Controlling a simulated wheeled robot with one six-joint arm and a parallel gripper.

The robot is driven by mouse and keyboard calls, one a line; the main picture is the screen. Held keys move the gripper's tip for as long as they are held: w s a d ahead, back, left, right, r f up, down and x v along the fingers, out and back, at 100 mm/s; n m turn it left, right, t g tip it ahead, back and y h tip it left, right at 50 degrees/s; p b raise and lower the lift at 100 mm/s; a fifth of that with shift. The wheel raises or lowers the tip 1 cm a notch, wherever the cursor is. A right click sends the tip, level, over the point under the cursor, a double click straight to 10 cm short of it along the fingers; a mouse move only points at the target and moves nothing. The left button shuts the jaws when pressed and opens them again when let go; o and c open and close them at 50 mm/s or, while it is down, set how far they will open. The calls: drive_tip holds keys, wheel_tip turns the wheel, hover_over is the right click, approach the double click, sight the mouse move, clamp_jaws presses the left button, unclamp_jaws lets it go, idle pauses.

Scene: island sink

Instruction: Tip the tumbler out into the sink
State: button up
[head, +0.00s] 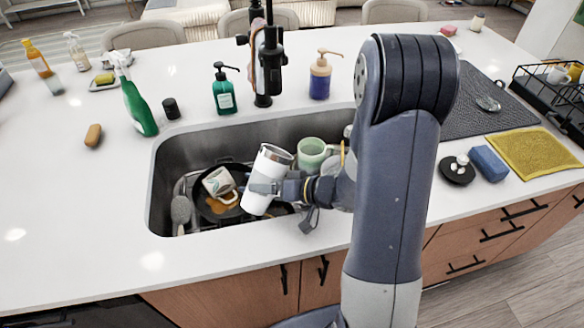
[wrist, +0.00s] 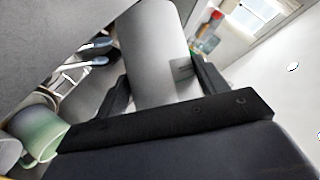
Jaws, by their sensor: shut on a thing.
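The tumbler (head: 270,172) is white with a steel rim. It is tilted a little, its rim leaning to the right, over the sink (head: 172,160). My gripper (head: 264,188) is shut on its side. In the wrist view the tumbler (wrist: 157,45) is a pale cylinder between the two dark fingers of my gripper (wrist: 162,85). The tumbler's inside cannot be seen. Below and left of it, a dark pan (head: 204,210) in the sink holds a tipped patterned mug (head: 218,183) and a brown patch.
A green mug (head: 312,154) stands in the sink right of the tumbler. The front-left counter is clear.

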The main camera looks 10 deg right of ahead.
sight(265, 181)
drive_tip(key=shift+s+a+r+n+t+h+b, duration=0.15)
drive_tip(key=shift+s+a+n+t+h+b, duration=0.15)
drive_tip(key=shift+n+h+b, duration=0.45)
drive_tip(key=shift+s+a+r+n+t+h+b, duration=0.2)
drive_tip(key=shift+n+t+h+b, duration=0.15)
drive_tip(key=shift+n+b, duration=0.25)
drive_tip(key=shift+s+a+r+n+t+h+b, duration=0.1)
drive_tip(key=shift+a+n+t+h+b, duration=0.15)
drive_tip(key=shift+n+b, duration=0.3)
drive_tip(key=shift+r+n+t+h, duration=0.3)
drive_tip(key=shift+r+n+h, duration=0.25)
drive_tip(key=shift+r, duration=0.55)
drive_tip(key=shift+w+a, duration=0.1)
